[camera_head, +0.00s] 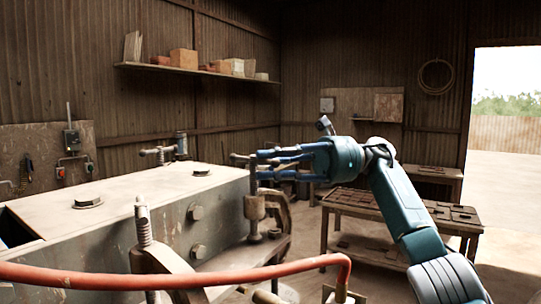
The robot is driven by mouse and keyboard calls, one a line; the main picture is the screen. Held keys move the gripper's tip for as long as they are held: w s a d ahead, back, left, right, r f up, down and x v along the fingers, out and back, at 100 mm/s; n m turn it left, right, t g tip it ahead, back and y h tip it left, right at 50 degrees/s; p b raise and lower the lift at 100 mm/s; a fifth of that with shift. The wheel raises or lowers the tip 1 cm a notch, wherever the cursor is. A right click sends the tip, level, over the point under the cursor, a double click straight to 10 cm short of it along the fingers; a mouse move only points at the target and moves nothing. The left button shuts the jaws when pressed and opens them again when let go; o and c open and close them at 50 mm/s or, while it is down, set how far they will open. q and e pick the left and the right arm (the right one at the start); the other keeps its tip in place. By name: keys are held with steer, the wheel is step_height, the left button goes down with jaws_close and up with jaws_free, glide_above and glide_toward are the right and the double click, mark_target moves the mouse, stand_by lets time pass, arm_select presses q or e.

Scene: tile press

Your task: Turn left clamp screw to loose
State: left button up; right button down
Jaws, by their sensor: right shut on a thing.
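My right gripper (262,163) comes in from the right, and its blue fingers are shut at the upper part of a clamp screw with a cross handle. This clamp screw (254,207) stands upright at the right end of the press, and its lower body shows below my fingers. The fingers hide part of its handle. Another clamp screw with a cross handle (158,153) stands at the far edge of the press, further left and apart from my gripper. I cannot tell from the picture how tight either screw is. My left gripper is out of view.
The large grey press (120,205) with bolts fills the left. A red hose (170,279) crosses the front, close to a spring-topped post (143,222). A wooden table with dark tiles (400,204) stands behind my right arm. A doorway opens at far right.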

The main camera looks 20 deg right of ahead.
steer(key=shift+a+f+n+g+h, duration=0.15)
steer(key=shift+f+g, duration=0.1)
steer(key=shift+f, duration=0.25)
steer(key=shift+a+f+n+g+h, duration=0.15)
steer(key=shift+f+g, duration=0.1)
steer(key=shift+f, duration=0.25)
steer(key=c, duration=1.5)
jaws_free()
steer(key=shift+w, duration=0.15)
steer(key=shift+r, duration=0.2)
